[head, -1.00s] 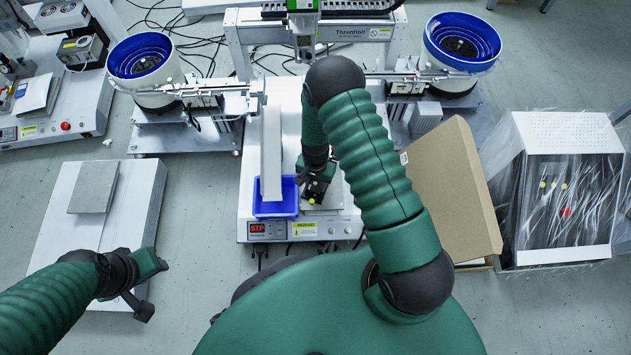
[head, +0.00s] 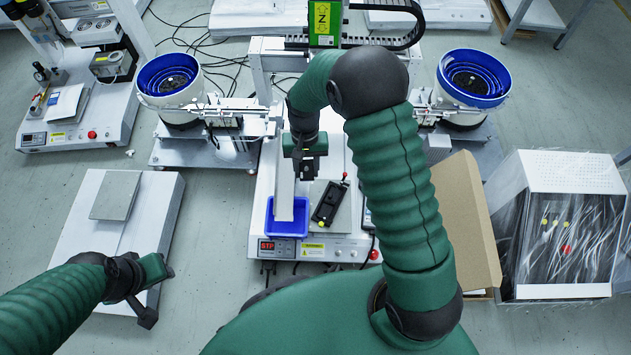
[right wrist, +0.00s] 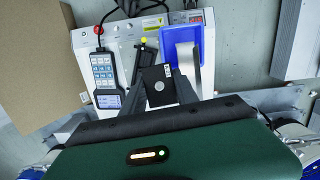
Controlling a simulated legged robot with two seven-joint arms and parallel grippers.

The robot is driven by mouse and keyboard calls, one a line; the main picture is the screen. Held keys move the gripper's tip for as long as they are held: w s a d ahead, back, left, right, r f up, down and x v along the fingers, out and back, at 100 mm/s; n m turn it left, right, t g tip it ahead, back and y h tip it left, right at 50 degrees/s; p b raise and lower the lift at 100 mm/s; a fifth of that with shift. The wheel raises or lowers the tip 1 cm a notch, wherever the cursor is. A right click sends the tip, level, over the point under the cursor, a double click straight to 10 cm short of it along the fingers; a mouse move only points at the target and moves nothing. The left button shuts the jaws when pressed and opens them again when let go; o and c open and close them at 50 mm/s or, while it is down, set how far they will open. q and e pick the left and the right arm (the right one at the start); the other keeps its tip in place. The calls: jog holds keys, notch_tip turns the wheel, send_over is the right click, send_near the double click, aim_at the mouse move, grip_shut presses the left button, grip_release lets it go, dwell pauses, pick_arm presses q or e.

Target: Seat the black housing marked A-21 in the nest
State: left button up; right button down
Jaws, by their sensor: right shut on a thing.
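My right gripper (head: 308,172) hangs above the machine's work area, behind the blue tray. In the right wrist view its two grey fingers (right wrist: 160,98) are shut on a black housing (right wrist: 157,84) with a pale round spot and a small white label; the marking is too small to read. A long black fixture (head: 329,203), likely the nest, lies on the grey plate in front of the gripper. It shows partly behind the housing in the right wrist view (right wrist: 147,52). The housing is apart from it. My left gripper (head: 158,285) is at the lower left; its jaw opening is unclear.
A blue tray (head: 270,222) sits under a pale chute (head: 285,185), left of the fixture. A handheld keypad (right wrist: 103,75) lies right of the fixture in the head view. Bowl feeders (head: 168,85) flank the machine. An open cardboard box (head: 462,215) stands right.

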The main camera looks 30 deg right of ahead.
jog(key=r+n, duration=0.1)
jog(key=r, duration=0.2)
jog(key=a+r+n, duration=0.1)
jog(key=r, duration=0.1)
jog(key=s+r+n+g+b, duration=0.1)
jog(key=r, duration=0.2)
jog(key=shift+s+a+r, duration=0.1)
jog(key=shift+a+r, duration=0.15)
jog(key=shift+r, duration=0.1)
jog(key=d+f+m+y+b, duration=0.1)
jog(key=d+f+m+b, duration=0.1)
jog(key=f, duration=0.8)
jog(key=s+d+f+m+y+b, duration=0.1)
jog(key=d+f+m+b, duration=0.1)
jog(key=f, duration=0.9)
jog(key=s+d+f+m+y+b, duration=0.1)
jog(key=f+m, duration=0.3)
jog(key=f, duration=0.6)
jog(key=shift+s+d+f+m+g+b, duration=0.2)
jog(key=shift+d+m+g+b, duration=0.1)
jog(key=shift+d+b, duration=0.55)
jog(key=shift+a+f+b, duration=0.15)
jog(key=shift+f+b, duration=0.6)
jog(key=shift+b, duration=0.05)
jog(key=shift+r, duration=0.1)
jog(key=shift+p, duration=0.35)
jog(key=c, duration=0.9)
grip_release()
